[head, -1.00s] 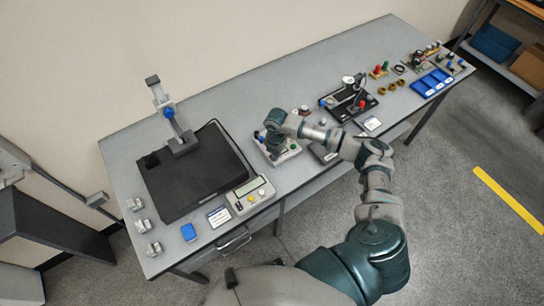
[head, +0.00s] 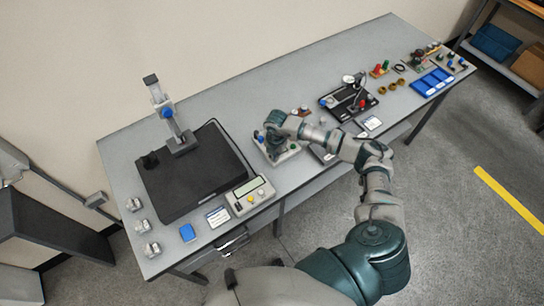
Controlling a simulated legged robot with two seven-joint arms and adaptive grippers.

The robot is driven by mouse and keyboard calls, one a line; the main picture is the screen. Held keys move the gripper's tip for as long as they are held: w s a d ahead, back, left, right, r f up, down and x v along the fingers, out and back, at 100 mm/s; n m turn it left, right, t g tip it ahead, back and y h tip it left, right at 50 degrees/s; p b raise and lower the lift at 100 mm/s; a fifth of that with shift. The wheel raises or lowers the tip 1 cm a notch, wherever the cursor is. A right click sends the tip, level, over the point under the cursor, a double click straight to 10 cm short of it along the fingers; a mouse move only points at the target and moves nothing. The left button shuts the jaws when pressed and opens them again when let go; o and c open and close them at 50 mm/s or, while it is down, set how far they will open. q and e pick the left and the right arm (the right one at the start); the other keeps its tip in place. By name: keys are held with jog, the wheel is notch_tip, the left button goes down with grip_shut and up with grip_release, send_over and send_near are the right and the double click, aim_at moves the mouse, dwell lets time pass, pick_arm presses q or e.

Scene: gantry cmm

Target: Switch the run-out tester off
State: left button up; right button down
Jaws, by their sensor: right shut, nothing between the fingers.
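My right arm reaches over the bench, and its gripper (head: 276,152) points down over a light grey box (head: 292,155). The box has a blue knob on its left and a small green part at its right; the gripper and wrist cover its middle. The gripper is shut with nothing in it; I cannot tell whether it touches the box. A black fixture (head: 342,104) with a dial gauge, a blue knob and a red knob stands farther right. I cannot tell which of these two is the run-out tester. My left gripper is not in view.
On the grey bench (head: 250,92), a black plate (head: 200,181) with an upright stand (head: 166,112) lies left. A display unit (head: 250,194) sits in front of it. Small metal blocks (head: 142,228) are at the left end, a blue tray (head: 432,82) at the right. The back strip is clear.

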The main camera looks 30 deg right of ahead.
jog(key=shift+d+f, duration=0.1)
jog(key=shift+f, duration=0.3)
notch_tip(320, 180, up, 7)
jog(key=p, duration=0.5)
dwell(0.4)
dwell(0.4)
